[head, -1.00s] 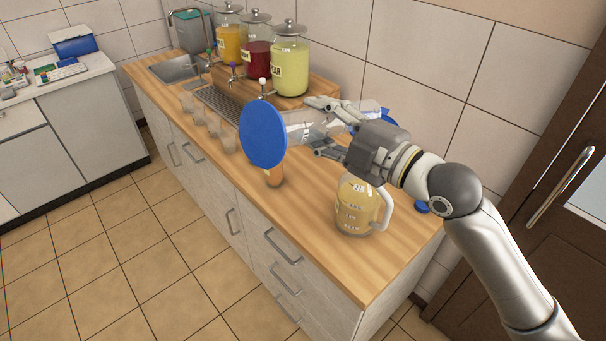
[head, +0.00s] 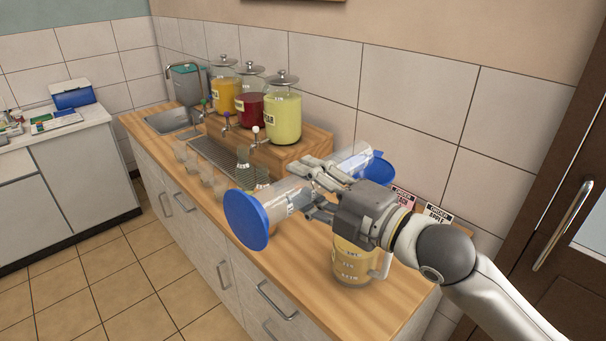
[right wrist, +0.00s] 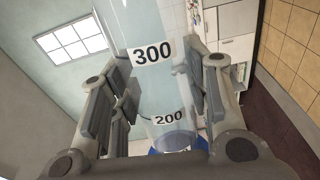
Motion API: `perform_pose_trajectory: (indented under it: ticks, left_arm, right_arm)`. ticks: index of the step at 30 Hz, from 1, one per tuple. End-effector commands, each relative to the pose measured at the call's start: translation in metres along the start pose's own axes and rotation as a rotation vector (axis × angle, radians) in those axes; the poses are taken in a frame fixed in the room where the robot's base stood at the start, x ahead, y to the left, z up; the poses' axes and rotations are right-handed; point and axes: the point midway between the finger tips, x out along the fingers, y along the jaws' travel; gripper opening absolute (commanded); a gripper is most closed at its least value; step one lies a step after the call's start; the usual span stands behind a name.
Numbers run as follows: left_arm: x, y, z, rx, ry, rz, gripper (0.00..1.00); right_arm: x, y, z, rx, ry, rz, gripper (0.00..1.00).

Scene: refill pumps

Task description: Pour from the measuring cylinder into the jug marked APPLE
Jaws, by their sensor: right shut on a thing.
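The clear measuring cylinder (head: 284,197) lies across my right gripper (head: 318,190), which is shut around its body. Its round blue base (head: 246,220) points left toward the camera, and its other end (head: 357,156) points to the back right, beside a blue part. In the right wrist view the cylinder (right wrist: 150,85) shows labels 300 and 200 between the fingers; I cannot make out liquid in it. A jug (head: 352,262) with yellowish contents and a handle stands on the counter below the gripper, partly hidden by it. A card marked APPLE (head: 438,215) stands behind. My left gripper is not in view.
Several glass dispensers, orange (head: 225,92), red (head: 250,104) and pale green (head: 283,115), stand on a wooden step with taps. Several cups (head: 207,179) line a drip grid. A second card (head: 403,197) stands by the tiled wall. Bare counter (head: 295,265) lies left of the jug.

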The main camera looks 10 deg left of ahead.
Motion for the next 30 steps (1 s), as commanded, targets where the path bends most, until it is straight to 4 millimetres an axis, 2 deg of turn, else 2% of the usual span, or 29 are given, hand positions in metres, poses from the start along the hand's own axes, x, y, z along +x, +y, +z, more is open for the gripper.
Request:
perform_pose_trajectory:
  ticks: [3, 9, 21, 25, 30]
  left_arm:
    - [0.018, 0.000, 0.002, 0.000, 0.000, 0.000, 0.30]
    - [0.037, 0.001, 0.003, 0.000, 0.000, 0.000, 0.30]
    - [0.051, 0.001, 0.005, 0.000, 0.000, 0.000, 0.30]
    - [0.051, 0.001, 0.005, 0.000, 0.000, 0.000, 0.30]
    - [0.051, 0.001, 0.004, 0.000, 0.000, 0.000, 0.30]
  right_arm:
    - [-0.001, -0.011, 0.001, -0.134, -0.001, 0.000, 0.05]
    - [-0.001, -0.025, 0.002, -0.475, -0.001, -0.004, 0.05]
    - [-0.001, -0.054, 0.003, -1.188, 0.001, -0.008, 0.05]
    - [-0.001, -0.058, 0.002, -1.286, 0.001, -0.007, 0.05]
    - [0.000, -0.058, 0.002, -1.296, 0.001, -0.007, 0.05]
